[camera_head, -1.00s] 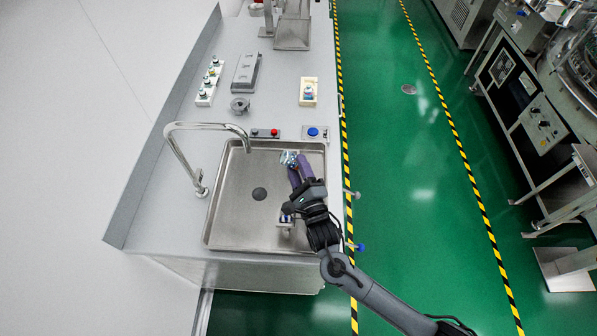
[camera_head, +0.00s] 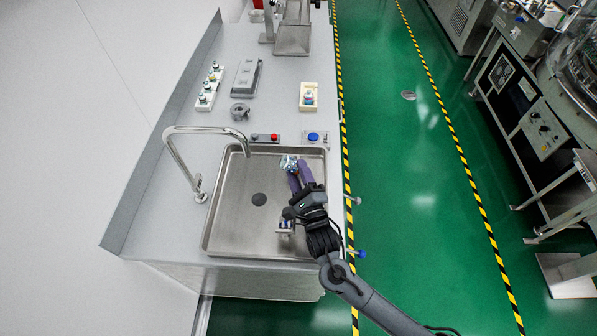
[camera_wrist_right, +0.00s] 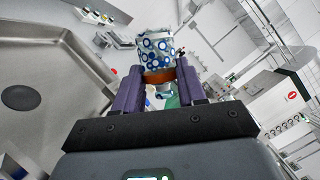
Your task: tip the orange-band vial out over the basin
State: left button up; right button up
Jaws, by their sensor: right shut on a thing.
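The vial (camera_head: 289,162), clear with a pattern of blue rings, is held over the upper right part of the steel basin (camera_head: 232,222). In the right wrist view the vial (camera_wrist_right: 157,50) shows its orange band (camera_wrist_right: 160,76) between the purple fingers of my right gripper (camera_wrist_right: 160,84). The right gripper (camera_head: 299,172) is shut on it. The vial's wider ringed part points away from the palm in the wrist view. I cannot tell its exact tilt or whether anything is coming out. My left gripper is not in view.
A curved faucet (camera_head: 205,130) reaches over the basin's left side, and the drain (camera_head: 259,199) is left of the gripper. Red and blue buttons (camera_head: 313,137) sit behind the basin. A white rack of vials (camera_head: 209,88) and a cream holder (camera_head: 309,96) stand farther back.

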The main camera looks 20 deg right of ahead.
notch_tip(320, 180, up, 3)
jog(key=n+g+h+p, duration=0.1)
jog(key=n+g+p, duration=0.1)
jog(key=n+p, duration=0.4)
jog(key=n+g+h+p, duration=0.2)
jog(key=n+g+p, duration=0.1)
jog(key=n+p, duration=0.4)
jog(key=n+g+h+p, duration=0.2)
jog(key=n+p, duration=0.4)
jog(key=p, duration=0.4)
jog(key=shift+n+g+p, duration=0.3)
jog(key=shift+g+p, duration=0.1)
jog(key=shift+g, duration=0.1)
jog(key=shift+s+f, duration=0.1)
